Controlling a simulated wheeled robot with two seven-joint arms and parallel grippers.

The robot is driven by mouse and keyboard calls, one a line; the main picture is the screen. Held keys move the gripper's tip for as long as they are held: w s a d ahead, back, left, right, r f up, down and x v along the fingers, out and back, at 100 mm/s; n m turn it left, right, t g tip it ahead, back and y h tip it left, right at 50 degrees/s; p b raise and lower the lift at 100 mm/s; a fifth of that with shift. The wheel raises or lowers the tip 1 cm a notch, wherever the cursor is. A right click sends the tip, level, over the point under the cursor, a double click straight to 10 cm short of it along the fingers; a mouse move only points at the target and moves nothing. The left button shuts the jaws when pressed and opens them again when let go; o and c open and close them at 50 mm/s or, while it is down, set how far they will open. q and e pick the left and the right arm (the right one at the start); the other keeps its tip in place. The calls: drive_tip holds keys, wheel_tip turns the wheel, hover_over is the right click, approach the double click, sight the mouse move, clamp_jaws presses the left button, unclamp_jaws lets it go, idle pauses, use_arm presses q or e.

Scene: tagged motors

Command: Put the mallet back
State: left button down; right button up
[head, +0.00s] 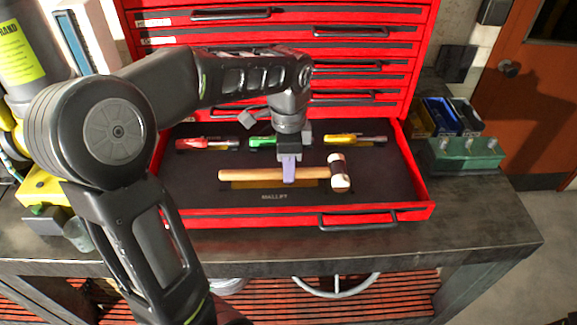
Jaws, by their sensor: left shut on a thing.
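The mallet (252,175) has a light wooden handle and a dark head with pale faces, at the handle's right end. It lies level, handle to the left, at the front of the open red drawer (385,214). My left gripper (289,174) points down and is shut on the middle of the handle. A yellowish patch shows just under the mallet, with a MALLET label (274,197) on the dark lining in front. I cannot tell whether the mallet touches the lining. My right gripper is not in view.
Behind the mallet lie a red-handled tool (205,143), a green-handled tool (262,141) and a yellow-handled tool (352,139). Closed drawers rise behind. Blue and yellow bins (440,117) and a green block (465,153) stand to the right on the dark bench (480,205).

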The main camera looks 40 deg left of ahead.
use_arm(q)
drive_tip(key=shift+f, duration=0.35)
drive_tip(key=c, duration=1.1)
unclamp_jaws()
drive_tip(key=shift+f, duration=0.1)
drive_tip(key=shift+c, duration=0.2)
wheel_tip(320, 180, up, 8)
drive_tip(key=shift+b, duration=0.35)
drive_tip(key=shift+s+f, duration=0.1)
